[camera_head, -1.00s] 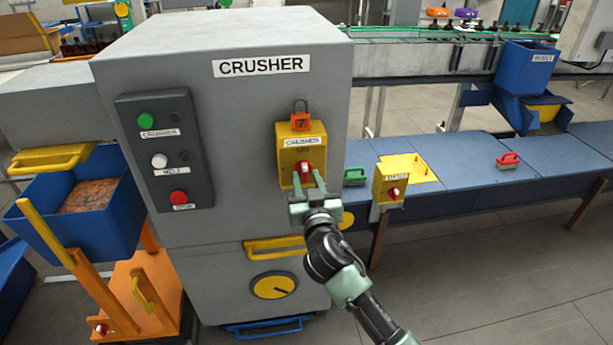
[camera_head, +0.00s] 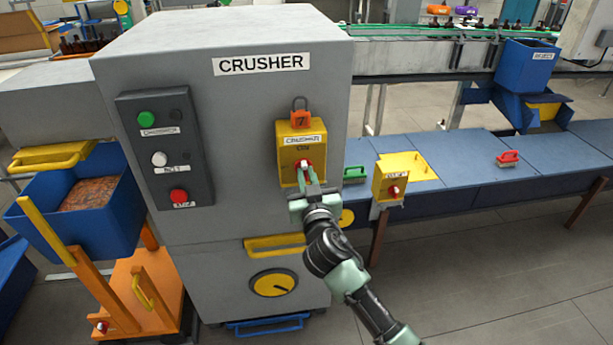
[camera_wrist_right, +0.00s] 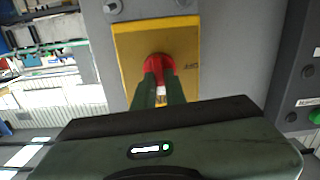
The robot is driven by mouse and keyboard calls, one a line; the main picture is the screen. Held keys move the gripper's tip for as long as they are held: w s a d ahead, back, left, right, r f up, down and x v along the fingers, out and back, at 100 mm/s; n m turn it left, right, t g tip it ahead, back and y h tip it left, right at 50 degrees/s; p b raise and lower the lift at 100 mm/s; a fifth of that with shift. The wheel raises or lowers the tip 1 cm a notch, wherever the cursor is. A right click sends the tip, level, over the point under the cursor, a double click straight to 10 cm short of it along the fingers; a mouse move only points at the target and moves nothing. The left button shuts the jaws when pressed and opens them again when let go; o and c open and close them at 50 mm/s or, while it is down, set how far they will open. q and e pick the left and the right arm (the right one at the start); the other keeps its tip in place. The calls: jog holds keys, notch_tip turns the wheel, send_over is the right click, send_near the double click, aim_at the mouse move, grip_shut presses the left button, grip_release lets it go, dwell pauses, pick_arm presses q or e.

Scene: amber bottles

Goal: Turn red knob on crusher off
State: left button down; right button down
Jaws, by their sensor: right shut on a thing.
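The crusher (camera_head: 230,120) is a large grey cabinet with a "CRUSHER" sign. On its front is a yellow switch box (camera_head: 290,150) with a small red knob (camera_head: 304,164). My right gripper (camera_head: 306,172) reaches up to the box and its fingers are closed on the knob. In the right wrist view, the red knob (camera_wrist_right: 158,65) shows between and behind the two green fingertips (camera_wrist_right: 160,90), on the yellow plate (camera_wrist_right: 186,45). The fingers hide most of the knob's handle, so its exact angle is hard to tell. My left gripper is not in view.
A dark button panel (camera_head: 165,150) is to the left. Another yellow switch box (camera_head: 391,178) stands to the right by the blue bench (camera_head: 455,170). Open floor lies at the lower right.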

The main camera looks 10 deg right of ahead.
jog(key=n, duration=0.4)
jog(key=shift+a, duration=0.1)
jog(key=shift+a+f+n+p, duration=0.15)
jog(key=shift+n+p, duration=0.75)
jog(key=shift+n, duration=2.4)
jog(key=shift+f+n+p, duration=0.15)
jog(key=shift+n+p, duration=0.75)
jog(key=shift+n, duration=2.4)
jog(key=c, duration=1.5)
grip_release()
jog(key=shift+o, duration=0.2)
